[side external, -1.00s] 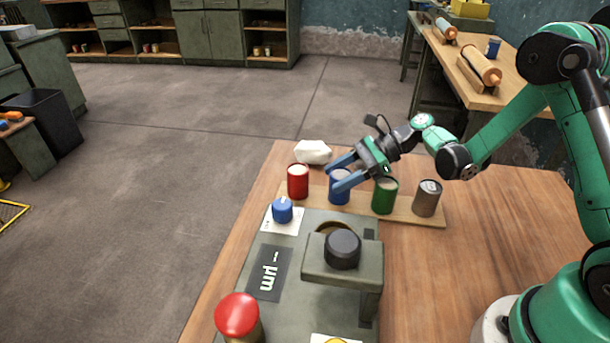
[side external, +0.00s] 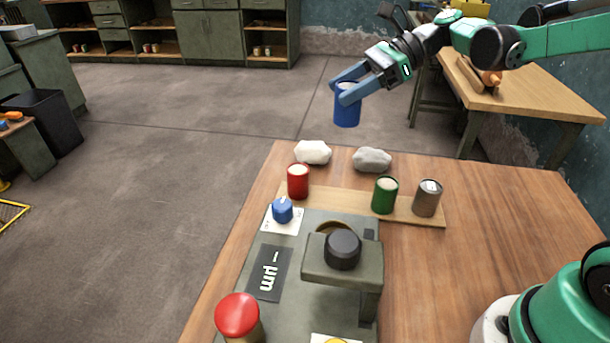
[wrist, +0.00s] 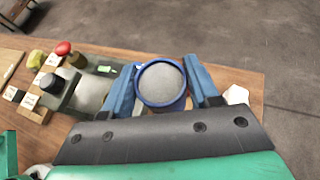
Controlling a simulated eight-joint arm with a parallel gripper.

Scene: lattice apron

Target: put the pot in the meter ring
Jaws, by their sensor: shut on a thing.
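The blue pot (side external: 346,110) is held upright in the air, well above the table's back edge. My gripper (side external: 348,94) is shut on it, one blue finger on either side. In the wrist view the pot (wrist: 162,84) shows its pale grey top between the two fingers (wrist: 165,88). The meter (side external: 300,270) is a grey-green machine on the table, with a display. A round brass-coloured ring (side external: 334,227) shows partly behind its black-topped overhanging head (side external: 342,249), which hides much of it. The pot is apart from the meter, above and behind it.
A white lump (side external: 313,152) and a grey lump (side external: 371,159) lie behind. A red button (side external: 238,314) stands in front.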

